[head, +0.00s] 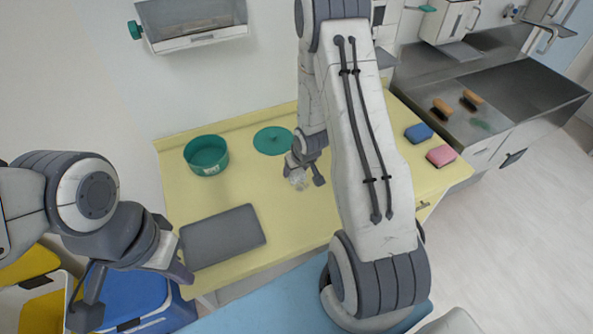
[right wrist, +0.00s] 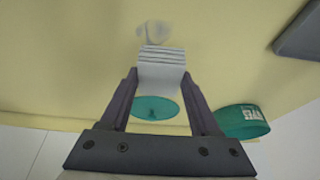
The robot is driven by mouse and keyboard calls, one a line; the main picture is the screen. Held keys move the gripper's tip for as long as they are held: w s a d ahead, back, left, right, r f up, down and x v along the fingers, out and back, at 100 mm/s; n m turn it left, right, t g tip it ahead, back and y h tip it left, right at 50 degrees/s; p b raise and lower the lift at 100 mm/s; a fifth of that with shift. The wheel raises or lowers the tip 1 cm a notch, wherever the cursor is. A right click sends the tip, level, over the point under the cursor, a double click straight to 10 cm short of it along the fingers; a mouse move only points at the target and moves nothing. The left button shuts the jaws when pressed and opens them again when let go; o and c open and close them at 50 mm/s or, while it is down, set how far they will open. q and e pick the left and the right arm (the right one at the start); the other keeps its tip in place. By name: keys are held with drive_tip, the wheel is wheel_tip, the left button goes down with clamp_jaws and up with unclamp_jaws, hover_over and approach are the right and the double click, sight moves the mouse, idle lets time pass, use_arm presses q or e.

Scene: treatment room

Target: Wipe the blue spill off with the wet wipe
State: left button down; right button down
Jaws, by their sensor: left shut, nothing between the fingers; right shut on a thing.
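My right gripper (head: 304,174) is low over the yellow table (head: 285,225) and shut on the white, folded wet wipe (right wrist: 162,70). The wipe's layered edge sticks out past the fingertips; whether it touches the table is hard to tell. Just beyond it in the right wrist view is a faint greyish patch (right wrist: 153,32) on the table. No clearly blue spill shows; I cannot tell whether this patch is it. My left gripper (head: 86,312) is shut and empty at the lower left, above the bins.
A teal tub (head: 206,157) and flat round teal lid (head: 272,140) stand behind the right gripper. A dark grey pad (head: 222,235) lies front left. Blue (head: 418,132) and pink (head: 441,155) sponges lie right. Brushes (head: 441,108) rest on the steel counter (head: 520,95).

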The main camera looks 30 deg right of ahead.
sight(296, 171)
drive_tip(key=shift+w+r+p, duration=0.1)
drive_tip(key=shift+r+p, duration=0.2)
drive_tip(key=shift+r, duration=0.35)
drive_tip(key=shift+r+p, duration=1.45)
drive_tip(key=shift+r, duration=0.3)
